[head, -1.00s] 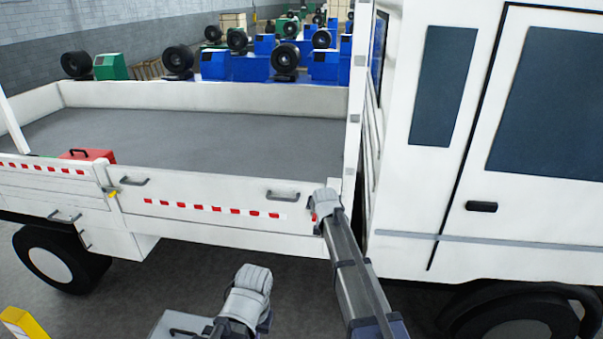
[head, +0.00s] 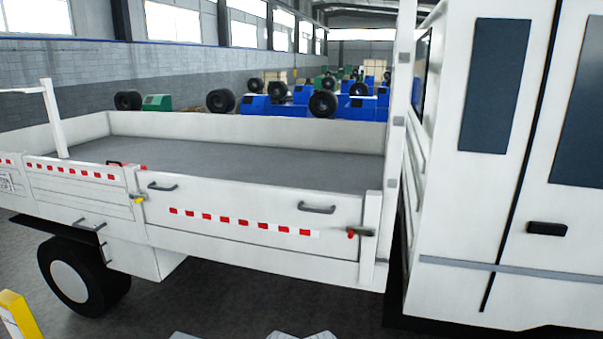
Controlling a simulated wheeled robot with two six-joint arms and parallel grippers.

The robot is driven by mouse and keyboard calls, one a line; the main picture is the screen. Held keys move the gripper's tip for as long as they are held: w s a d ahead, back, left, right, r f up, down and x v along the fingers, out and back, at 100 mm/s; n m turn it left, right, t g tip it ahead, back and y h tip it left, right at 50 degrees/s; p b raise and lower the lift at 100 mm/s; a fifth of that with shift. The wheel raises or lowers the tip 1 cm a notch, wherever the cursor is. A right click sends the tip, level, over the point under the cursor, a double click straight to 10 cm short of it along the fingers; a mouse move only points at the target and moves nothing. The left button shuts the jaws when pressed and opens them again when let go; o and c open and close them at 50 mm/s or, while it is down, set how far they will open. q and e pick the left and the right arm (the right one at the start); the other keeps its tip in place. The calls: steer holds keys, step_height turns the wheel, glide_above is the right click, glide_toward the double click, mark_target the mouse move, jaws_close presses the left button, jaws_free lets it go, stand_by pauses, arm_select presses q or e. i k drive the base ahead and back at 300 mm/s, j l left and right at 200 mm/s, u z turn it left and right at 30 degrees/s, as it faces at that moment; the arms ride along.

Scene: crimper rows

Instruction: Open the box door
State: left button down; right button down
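The box door is the white front side panel (head: 250,245) of the truck's load bed, in the head view. It stands upright, flush with the bed side. It has a red and white striped strip, a dark handle (head: 162,187) at its upper left and another handle (head: 317,208) at its upper right. A grey latch with a red part (head: 361,232) sits at its right end by the corner post. A yellow latch (head: 138,198) sits at its left end. Only small light-grey pieces of my arms show at the bottom edge. My grippers' fingers are not visible.
The white cab (head: 480,190) stands at right, the wheel (head: 78,275) at lower left. A second striped panel (head: 75,185) continues left. The bed floor (head: 230,160) is mostly bare, with a red item (head: 122,165) behind the side. A yellow post (head: 18,318) stands lower left.

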mark_target(133, 258)
steer(key=k+j, duration=0.25)
steer(key=j, duration=0.15)
steer(key=k+j, duration=0.1)
steer(key=j, duration=0.3)
steer(key=k+j+z, duration=0.1)
steer(key=j, duration=0.35)
steer(key=k+j+z, duration=0.1)
steer(key=j, duration=0.3)
steer(key=k+j, duration=0.1)
steer(key=j, duration=0.35)
steer(key=j+z, duration=0.4)
steer(key=j, duration=2.25)
steer(key=i+j+z, duration=0.15)
steer(key=j, duration=0.85)
steer(key=j+z, duration=0.15)
steer(key=j, duration=0.8)
steer(key=i+j, duration=0.35)
steer(key=i+j+z, duration=0.1)
steer(key=i+j, duration=0.2)
steer(key=j, duration=0.15)
steer(key=i+j, duration=0.35)
steer(key=j+z, duration=0.05)
steer(key=j, duration=0.05)
